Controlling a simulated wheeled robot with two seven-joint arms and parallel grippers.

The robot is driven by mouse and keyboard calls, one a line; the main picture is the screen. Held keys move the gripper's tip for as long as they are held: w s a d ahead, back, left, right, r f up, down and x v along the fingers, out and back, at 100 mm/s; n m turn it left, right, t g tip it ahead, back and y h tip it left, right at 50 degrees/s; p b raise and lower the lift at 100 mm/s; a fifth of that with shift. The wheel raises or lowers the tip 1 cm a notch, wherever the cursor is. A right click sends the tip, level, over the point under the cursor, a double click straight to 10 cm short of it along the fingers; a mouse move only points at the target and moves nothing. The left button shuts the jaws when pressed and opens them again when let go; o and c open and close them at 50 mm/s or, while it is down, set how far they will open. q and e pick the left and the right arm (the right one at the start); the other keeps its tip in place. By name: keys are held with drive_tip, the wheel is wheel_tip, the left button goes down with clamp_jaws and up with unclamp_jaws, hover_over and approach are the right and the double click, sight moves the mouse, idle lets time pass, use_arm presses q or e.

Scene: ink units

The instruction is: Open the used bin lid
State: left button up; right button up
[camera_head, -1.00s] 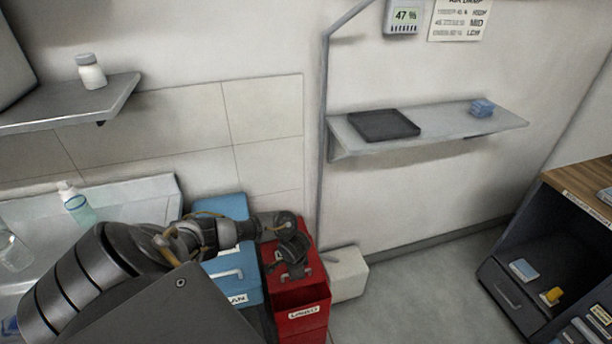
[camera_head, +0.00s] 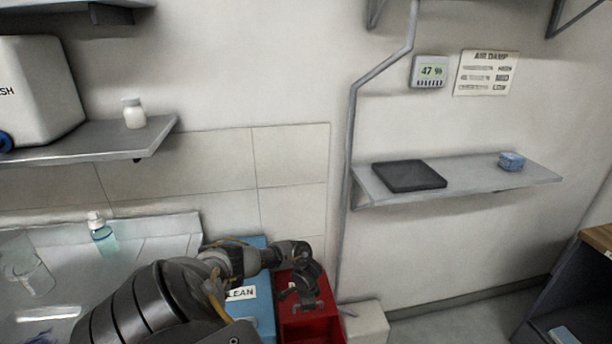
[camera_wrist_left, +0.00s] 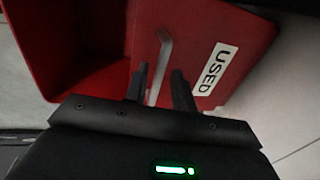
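The red used bin (camera_head: 325,329) stands at the bottom centre of the head view, partly hidden by my left arm. In the left wrist view, a red panel (camera_wrist_left: 232,38) carries a white USED label (camera_wrist_left: 215,70). A thin grey handle (camera_wrist_left: 164,48) shows beside the label, and a dark red hollow (camera_wrist_left: 85,70) lies to its left. I cannot tell how far the lid is raised. My left gripper (camera_wrist_left: 160,86) is open, its two fingers apart on either side of the handle. It also shows over the bin in the head view (camera_head: 308,304). My right gripper is out of view.
A blue bin (camera_head: 262,290) labelled CLEAN stands directly left of the red one. A pale box (camera_head: 366,322) stands to its right. A sink counter (camera_head: 165,232) with a bottle (camera_head: 102,238) is at left. A wall shelf (camera_head: 465,180) holds a dark tray (camera_head: 410,176).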

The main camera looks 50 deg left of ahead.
use_arm(q)
drive_tip(key=shift+o, duration=0.4)
drive_tip(key=shift+d+r, duration=0.1)
drive_tip(key=shift+r, duration=0.35)
wheel_tip(320, 180, up, 10)
drive_tip(key=d+p, duration=0.2)
drive_tip(key=shift+s+f+p, duration=0.15)
drive_tip(key=shift+s+p, duration=0.15)
drive_tip(key=shift+s, duration=0.1)
drive_tip(key=shift+a, duration=0.1)
